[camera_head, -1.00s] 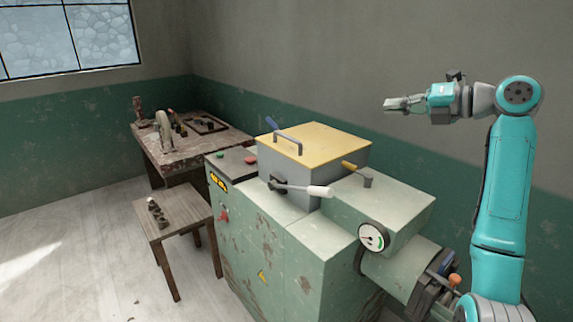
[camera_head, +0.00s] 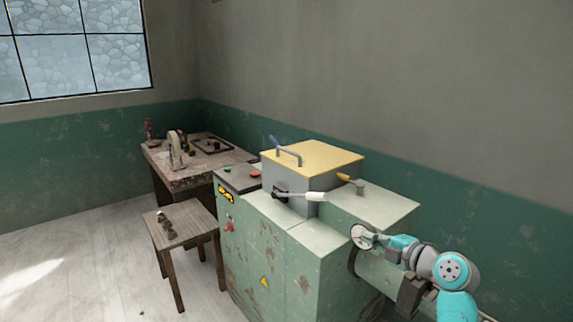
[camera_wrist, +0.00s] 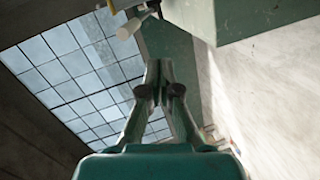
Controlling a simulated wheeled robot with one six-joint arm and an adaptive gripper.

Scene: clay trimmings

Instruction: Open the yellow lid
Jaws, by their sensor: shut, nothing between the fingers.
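The yellow lid (camera_head: 325,157) lies flat and closed on the grey box (camera_head: 285,180) on top of the green machine. A grey bar handle (camera_head: 288,157) stands on its left part, with a blue-ended lever beside it. A white-gripped lever (camera_head: 310,196) sticks out from the front of the box. A yellow-ended lever (camera_head: 347,178) is at its right. My gripper (camera_head: 378,240) is low at the right of the machine, overlapping the gauge in the picture, well apart from the lid. The wrist view shows its fingers (camera_wrist: 158,65) together and empty. The lid's surface is not clear there.
The green machine (camera_head: 262,255) fills the middle, with a dial gauge (camera_head: 359,236) at its right. A wooden stool (camera_head: 190,222) and a workbench with tools (camera_head: 185,178) stand to the left. The pale floor (camera_head: 80,265) is clear at left. A window shows in both views.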

